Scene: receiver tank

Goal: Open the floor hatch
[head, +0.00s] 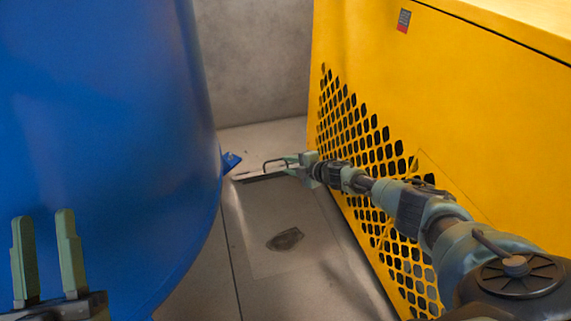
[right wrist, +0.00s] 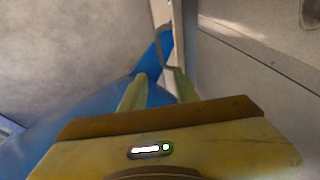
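The floor hatch (head: 258,218) is a grey rectangular panel in the floor between the blue tank and the yellow machine. It has a dark patch on it, and a pale strip and dark line run along its far end. A thin dark handle (head: 274,161) stands at that far end; a thin bar, likely this handle, shows in the right wrist view (right wrist: 160,55). My right gripper (head: 286,164) reaches the handle's right side, its fingers apart in the right wrist view (right wrist: 159,73). I cannot tell whether they touch the handle. My left gripper (head: 44,213) is open and empty before the tank.
The large blue tank (head: 110,120) fills the left side, with a small blue foot (head: 231,160) near the hatch's far end. The yellow machine (head: 460,110) with its perforated grille stands close along the right. A grey wall (head: 255,60) closes the back.

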